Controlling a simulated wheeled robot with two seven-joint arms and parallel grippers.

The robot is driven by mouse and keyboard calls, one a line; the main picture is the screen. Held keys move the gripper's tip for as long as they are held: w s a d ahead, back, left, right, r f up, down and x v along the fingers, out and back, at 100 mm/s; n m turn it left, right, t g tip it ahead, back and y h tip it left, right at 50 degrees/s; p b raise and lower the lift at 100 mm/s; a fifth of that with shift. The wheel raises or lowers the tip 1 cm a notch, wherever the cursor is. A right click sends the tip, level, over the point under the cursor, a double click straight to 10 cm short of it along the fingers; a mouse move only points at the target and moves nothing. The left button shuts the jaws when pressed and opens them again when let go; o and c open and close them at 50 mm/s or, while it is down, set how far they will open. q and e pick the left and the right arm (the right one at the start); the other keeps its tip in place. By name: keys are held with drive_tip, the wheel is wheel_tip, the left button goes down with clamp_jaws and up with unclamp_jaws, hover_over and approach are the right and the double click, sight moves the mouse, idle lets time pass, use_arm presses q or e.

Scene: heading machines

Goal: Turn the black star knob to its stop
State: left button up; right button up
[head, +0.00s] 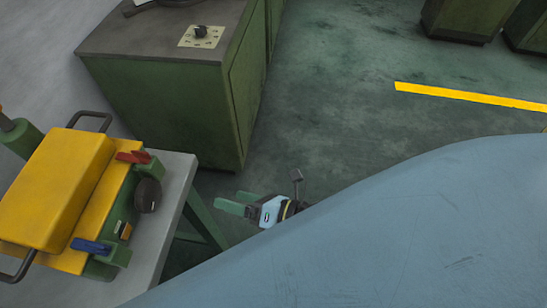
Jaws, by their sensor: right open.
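A dark round knob (148,195) sits on the right-hand side of a yellow and green fixture (62,190), on a grey bench. Its star shape cannot be made out at this angle. A smaller black knob (201,31) stands on a pale marked plate on top of a green cabinet at the back. My right gripper (231,201) is open and empty, with its green fingers pointing left. It is to the right of the fixture, apart from both knobs. My left gripper is not in view.
The grey bench (178,178) has its edge between the fixture and my right gripper. A red lever (133,157) and a blue lever (90,246) are on the fixture. The green cabinet (165,110) stands behind. Open floor with a yellow line (470,97) lies to the right.

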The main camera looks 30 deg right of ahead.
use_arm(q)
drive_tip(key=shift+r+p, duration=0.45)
use_arm(e)
drive_tip(key=s+d+f+m+g+h, duration=0.1)
drive_tip(key=d+f+m+h, duration=0.4)
drive_tip(key=d+f+m, duration=0.3)
drive_tip(key=shift+d+f+m+h, duration=0.2)
drive_tip(key=shift+f+m+h, duration=0.2)
drive_tip(key=shift+f+m, duration=2.25)
drive_tip(key=shift+s+f+n, duration=0.1)
drive_tip(key=shift+f+n, duration=0.75)
